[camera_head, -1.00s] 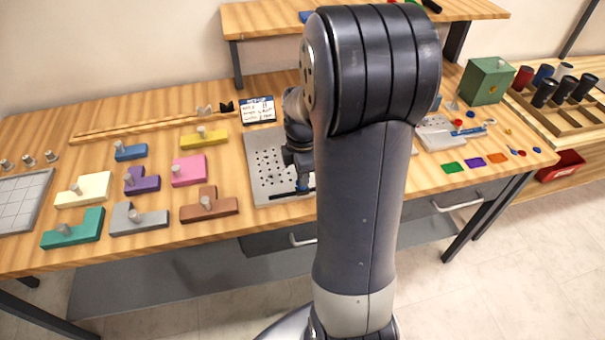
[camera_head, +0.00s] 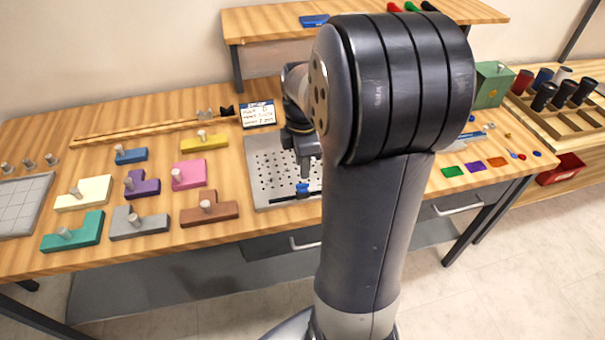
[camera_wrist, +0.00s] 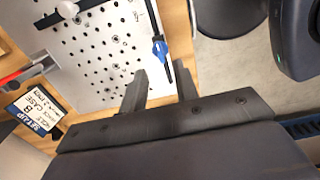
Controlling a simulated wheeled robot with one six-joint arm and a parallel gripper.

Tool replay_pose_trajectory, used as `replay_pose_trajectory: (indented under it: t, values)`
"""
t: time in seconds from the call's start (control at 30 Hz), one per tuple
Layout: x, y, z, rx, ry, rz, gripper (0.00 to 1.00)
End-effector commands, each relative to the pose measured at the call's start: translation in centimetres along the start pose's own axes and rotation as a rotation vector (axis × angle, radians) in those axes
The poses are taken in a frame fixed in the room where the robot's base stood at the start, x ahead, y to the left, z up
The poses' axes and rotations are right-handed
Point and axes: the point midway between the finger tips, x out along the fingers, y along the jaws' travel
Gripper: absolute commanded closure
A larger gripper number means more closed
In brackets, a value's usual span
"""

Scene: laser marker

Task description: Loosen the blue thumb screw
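The blue thumb screw (camera_head: 302,189) sits on a black bar (camera_head: 284,199) along the front edge of the grey perforated plate (camera_head: 262,170). In the wrist view the blue thumb screw (camera_wrist: 160,48) shows uncovered on the black bar (camera_wrist: 152,18), with its lobed head in sight. My gripper (camera_wrist: 162,76) has its two fingers spread apart with nothing between them. The screw lies just beyond the fingertips, apart from them in the picture. In the head view my gripper (camera_head: 306,166) hangs just above the screw. My arm hides the plate's right part.
A setup card (camera_head: 258,114) stands behind the plate and also shows in the wrist view (camera_wrist: 34,108). Several coloured blocks with grey knobs, such as the brown one (camera_head: 209,208), lie to the left. A green box (camera_head: 492,84) stands at the right.

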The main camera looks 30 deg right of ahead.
Motion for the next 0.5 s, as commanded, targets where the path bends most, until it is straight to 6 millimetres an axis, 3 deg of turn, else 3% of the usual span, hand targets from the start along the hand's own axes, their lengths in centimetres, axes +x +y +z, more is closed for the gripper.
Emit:
replay_pose_trajectory:
  t: [0.2, 0.5]
  values:
    - [-3.7, 0.1, 0.0, 0.000, 0.000, 0.003, 0.71]
    - [-5.0, 0.0, 0.0, 0.000, 0.000, 0.000, 0.71]
